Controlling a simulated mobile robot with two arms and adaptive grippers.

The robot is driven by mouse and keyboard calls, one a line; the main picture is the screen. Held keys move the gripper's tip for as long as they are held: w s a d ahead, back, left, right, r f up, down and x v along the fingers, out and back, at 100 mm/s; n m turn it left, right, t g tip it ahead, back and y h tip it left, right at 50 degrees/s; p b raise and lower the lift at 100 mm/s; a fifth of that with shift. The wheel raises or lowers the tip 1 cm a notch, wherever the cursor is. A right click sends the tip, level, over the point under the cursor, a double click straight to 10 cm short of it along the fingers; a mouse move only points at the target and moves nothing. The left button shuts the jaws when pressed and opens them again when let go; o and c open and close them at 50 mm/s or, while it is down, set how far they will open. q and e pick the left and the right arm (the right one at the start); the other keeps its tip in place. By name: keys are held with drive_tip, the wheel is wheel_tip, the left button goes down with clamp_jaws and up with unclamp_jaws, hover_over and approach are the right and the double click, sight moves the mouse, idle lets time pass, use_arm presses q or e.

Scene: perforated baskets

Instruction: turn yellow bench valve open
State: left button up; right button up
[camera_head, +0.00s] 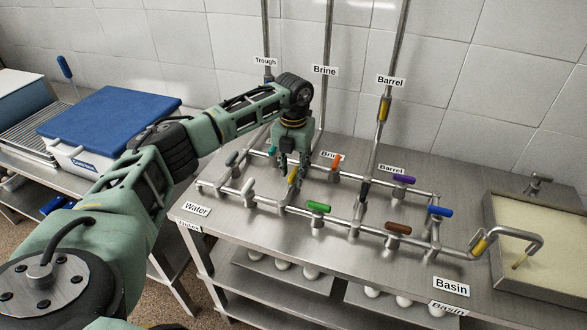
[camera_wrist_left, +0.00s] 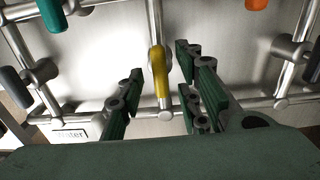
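The yellow bench valve handle (camera_head: 293,176) sits on the pipe frame on the steel bench, just below my left gripper (camera_head: 292,162). In the left wrist view the yellow handle (camera_wrist_left: 159,75) lies along the pipe direction that runs up and down the picture. There my left gripper (camera_wrist_left: 160,100) has its green fingers spread on both sides of the handle, with gaps between, so it is open and not touching it. My right gripper is not in view.
Close by are a teal handle (camera_head: 272,150), an orange handle (camera_head: 337,161) and a green handle (camera_head: 318,207). Purple (camera_head: 404,179), brown (camera_head: 398,228) and blue (camera_head: 440,211) handles stand to the right. A basin (camera_head: 492,225) is at far right. A blue-lidded box (camera_head: 110,120) stands at left.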

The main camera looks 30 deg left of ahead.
sight(293, 173)
use_arm(q)
wheel_tip(293, 173, up, 12)
idle(0.5)
idle(0.5)
